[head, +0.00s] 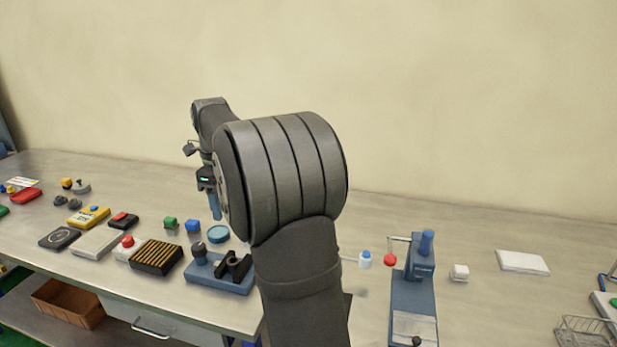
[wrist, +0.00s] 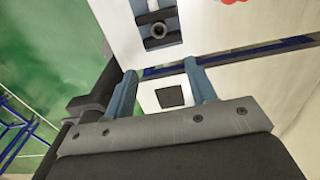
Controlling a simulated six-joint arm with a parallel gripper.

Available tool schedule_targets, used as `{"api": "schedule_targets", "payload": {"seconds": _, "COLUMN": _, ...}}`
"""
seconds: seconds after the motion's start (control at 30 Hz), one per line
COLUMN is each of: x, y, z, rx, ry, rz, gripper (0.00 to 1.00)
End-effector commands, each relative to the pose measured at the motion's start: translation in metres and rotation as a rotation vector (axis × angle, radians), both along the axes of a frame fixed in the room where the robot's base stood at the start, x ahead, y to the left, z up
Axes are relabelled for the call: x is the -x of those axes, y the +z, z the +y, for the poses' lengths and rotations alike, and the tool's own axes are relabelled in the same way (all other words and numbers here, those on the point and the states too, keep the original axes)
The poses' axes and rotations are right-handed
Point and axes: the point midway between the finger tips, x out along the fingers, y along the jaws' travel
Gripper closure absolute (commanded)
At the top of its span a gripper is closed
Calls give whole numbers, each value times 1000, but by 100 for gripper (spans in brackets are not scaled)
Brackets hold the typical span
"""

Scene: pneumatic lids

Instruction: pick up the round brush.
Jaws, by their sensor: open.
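I cannot make out a round brush for certain in either view; my arm hides part of the bench in the head view. My gripper (head: 215,212) hangs above the far side of the bench, left of centre, with its blue fingers pointing down. In the wrist view its two blue fingers (wrist: 162,88) stand wide apart with nothing gripped. A white block with a dark square (wrist: 171,97) shows in the gap between them, beyond the fingertips.
A blue press (head: 411,290) stands right of my arm. The far right has free room around a white slab (head: 522,262).

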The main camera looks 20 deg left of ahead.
Motion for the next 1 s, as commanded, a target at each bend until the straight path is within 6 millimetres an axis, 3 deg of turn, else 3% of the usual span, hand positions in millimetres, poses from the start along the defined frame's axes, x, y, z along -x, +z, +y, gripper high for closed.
{"api": "schedule_targets", "payload": {"seconds": 0.37, "x": -7, "y": 1, "z": 2, "rx": -5, "ry": -2, "rz": 1, "gripper": 56}}
{"api": "schedule_targets", "payload": {"seconds": 0.8, "x": -125, "y": 25, "z": 20, "rx": -100, "ry": -11, "rz": 4, "gripper": 56}}
{"api": "schedule_targets", "payload": {"seconds": 1.0, "x": -144, "y": 26, "z": 19, "rx": -118, "ry": -7, "rz": 3, "gripper": 56}}
